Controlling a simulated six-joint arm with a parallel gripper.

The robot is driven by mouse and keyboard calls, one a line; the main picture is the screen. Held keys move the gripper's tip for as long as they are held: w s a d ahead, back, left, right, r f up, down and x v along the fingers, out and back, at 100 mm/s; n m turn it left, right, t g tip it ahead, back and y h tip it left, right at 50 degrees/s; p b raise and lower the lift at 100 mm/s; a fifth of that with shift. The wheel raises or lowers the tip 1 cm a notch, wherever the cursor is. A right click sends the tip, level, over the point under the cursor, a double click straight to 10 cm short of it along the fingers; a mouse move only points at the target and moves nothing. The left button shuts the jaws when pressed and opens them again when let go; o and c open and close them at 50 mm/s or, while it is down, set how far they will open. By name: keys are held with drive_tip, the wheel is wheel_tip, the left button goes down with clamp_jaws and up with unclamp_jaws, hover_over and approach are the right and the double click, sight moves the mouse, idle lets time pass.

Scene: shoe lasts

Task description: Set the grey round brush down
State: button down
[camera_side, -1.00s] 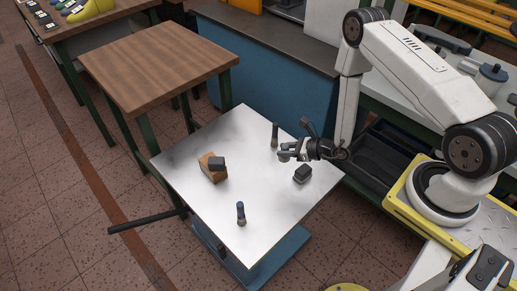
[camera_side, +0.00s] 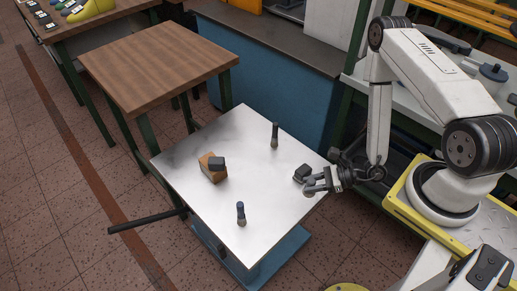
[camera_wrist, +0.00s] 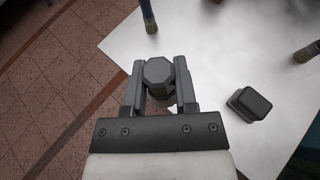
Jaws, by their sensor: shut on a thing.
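My gripper (camera_side: 314,187) is shut on a grey round brush, near the right corner of the white table (camera_side: 262,188). In the wrist view, the brush's grey octagonal end (camera_wrist: 158,72) is between the two fingers (camera_wrist: 158,88). Its lower part is hidden from that view. In the side view the brush is too small and covered to tell whether it touches the table. A dark block (camera_side: 302,172) lies on the table just beside my gripper, and it also shows right of the fingers in the wrist view (camera_wrist: 251,103).
A blue-handled brush (camera_side: 241,214) stands upright near the front edge. A dark brush (camera_side: 275,135) stands near the back. A brown block with a dark top (camera_side: 213,168) lies left of centre. The table's middle is clear. Tiled floor (camera_wrist: 62,75) shows past the table edge.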

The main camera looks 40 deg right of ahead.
drive_tip(key=w+f, duration=0.2)
drive_tip(key=w, duration=0.2)
drive_tip(key=w+f, duration=0.3)
drive_tip(key=w, duration=0.1)
drive_tip(key=w+f, duration=0.3)
drive_tip(key=w, duration=0.1)
drive_tip(key=shift+w+a+f, duration=0.1)
drive_tip(key=shift+w+a, duration=0.1)
drive_tip(key=shift+a, duration=0.05)
drive_tip(key=shift+w+f, duration=0.5)
drive_tip(key=shift+f, duration=0.05)
drive_tip(key=shift+w+f, duration=0.15)
drive_tip(key=shift+f, duration=0.05)
drive_tip(key=shift+w+f, duration=0.15)
drive_tip(key=shift+f, duration=1.5)
